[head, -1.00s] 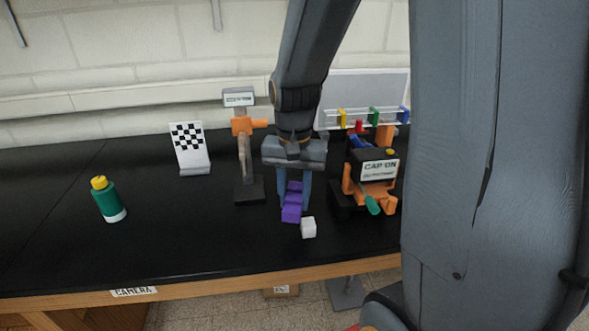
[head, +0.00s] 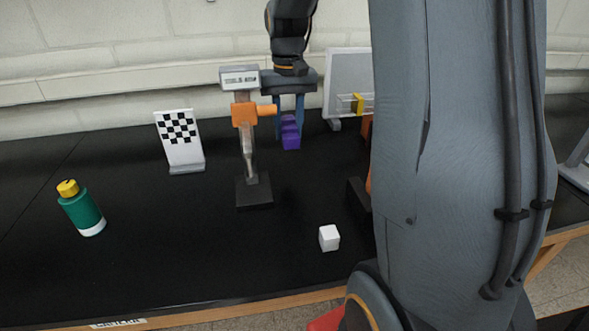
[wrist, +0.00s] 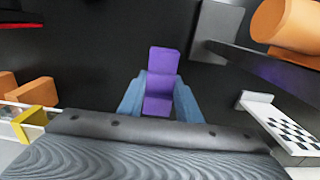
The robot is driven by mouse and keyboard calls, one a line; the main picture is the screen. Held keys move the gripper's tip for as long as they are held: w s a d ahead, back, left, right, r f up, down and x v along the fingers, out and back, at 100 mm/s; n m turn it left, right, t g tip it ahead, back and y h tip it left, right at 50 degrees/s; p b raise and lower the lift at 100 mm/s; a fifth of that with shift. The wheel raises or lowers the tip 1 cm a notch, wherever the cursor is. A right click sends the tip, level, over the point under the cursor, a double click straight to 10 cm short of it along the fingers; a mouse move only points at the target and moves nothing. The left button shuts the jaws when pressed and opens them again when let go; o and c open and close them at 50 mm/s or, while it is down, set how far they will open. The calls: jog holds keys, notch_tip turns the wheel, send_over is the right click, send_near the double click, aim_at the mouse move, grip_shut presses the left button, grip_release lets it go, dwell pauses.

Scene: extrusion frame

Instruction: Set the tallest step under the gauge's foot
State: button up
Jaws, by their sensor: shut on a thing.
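The purple stepped block (head: 290,134) is held between the fingers of my gripper (head: 288,122), which is shut on it above the black table. In the wrist view the block (wrist: 161,70) sticks out past the blue-grey fingers (wrist: 160,97); its steps are hard to rank by height from here. The gauge (head: 245,113) stands just left of my gripper in the head view, with a grey display, an orange body and a thin stem down to a dark square base (head: 254,192). No block lies on that base. In the wrist view the gauge's orange part (wrist: 287,25) is upper right.
A white cube (head: 329,238) lies on the table in front. A checkered board (head: 181,141) and a green bottle (head: 82,209) stand left of the gauge. My arm hides much of the right side.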

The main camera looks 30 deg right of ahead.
aim_at(289, 171)
notch_tip(289, 171, down, 10)
jog(key=shift+p, duration=1.15)
jog(key=o, duration=1.1)
jog(key=shift+f, duration=0.1)
